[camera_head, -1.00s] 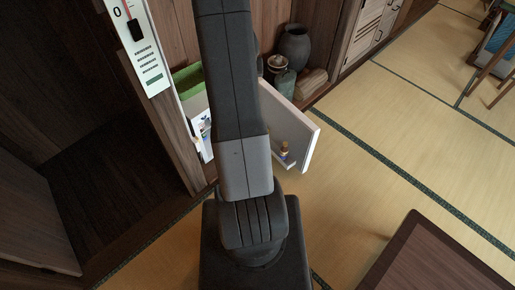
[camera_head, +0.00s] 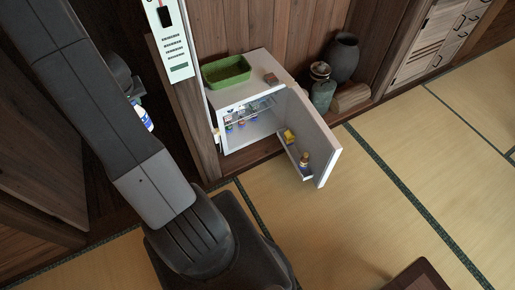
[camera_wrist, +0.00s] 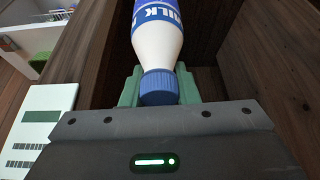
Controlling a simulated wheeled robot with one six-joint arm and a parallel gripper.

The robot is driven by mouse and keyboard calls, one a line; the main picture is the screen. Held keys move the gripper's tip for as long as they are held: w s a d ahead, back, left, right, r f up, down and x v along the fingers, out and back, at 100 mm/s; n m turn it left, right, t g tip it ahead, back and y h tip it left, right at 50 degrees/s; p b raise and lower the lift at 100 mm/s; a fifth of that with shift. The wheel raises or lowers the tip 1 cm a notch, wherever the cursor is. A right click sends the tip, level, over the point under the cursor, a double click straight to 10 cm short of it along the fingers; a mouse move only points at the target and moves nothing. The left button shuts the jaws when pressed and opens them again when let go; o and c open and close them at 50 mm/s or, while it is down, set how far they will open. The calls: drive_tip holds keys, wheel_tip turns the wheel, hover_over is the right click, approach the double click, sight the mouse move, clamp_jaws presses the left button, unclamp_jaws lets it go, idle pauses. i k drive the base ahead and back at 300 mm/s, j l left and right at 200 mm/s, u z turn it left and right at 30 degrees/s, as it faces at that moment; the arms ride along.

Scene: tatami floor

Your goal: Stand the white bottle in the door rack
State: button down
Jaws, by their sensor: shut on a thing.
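The white bottle (camera_wrist: 157,38) has a blue cap and a blue label reading MILK. In the wrist view my gripper (camera_wrist: 159,88) is shut on it near the cap, with green fingers on both sides. The bottle also shows in the head view (camera_head: 142,116), partly hidden behind my arm at the left, well apart from the fridge. The door rack (camera_head: 295,160) is low on the inner side of the open white fridge door (camera_head: 318,136). The rack holds a yellow item (camera_head: 289,136) and a small bottle with a yellow top (camera_head: 304,160).
The small white fridge (camera_head: 239,137) stands open with several items inside. A wooden post (camera_head: 190,110) stands between my arm and the fridge. Jars (camera_head: 322,92) stand to the right. Tatami before the door is clear.

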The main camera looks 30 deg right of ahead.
sight(294, 152)
drive_tip(key=l+u, duration=0.3)
drive_tip(key=k+l+u, duration=0.1)
drive_tip(key=l+u, duration=0.15)
drive_tip(key=l, duration=0.15)
drive_tip(key=k+l+u, duration=0.15)
drive_tip(key=l+u, duration=0.15)
drive_tip(key=k+l, duration=0.1)
drive_tip(key=l, duration=0.25)
drive_tip(key=k+l, duration=0.15)
drive_tip(key=l, duration=0.2)
drive_tip(key=k+l, duration=0.1)
drive_tip(key=l, duration=0.25)
drive_tip(key=k+l, duration=0.15)
drive_tip(key=l, duration=0.15)
drive_tip(key=k+l, duration=0.1)
drive_tip(key=l, duration=0.25)
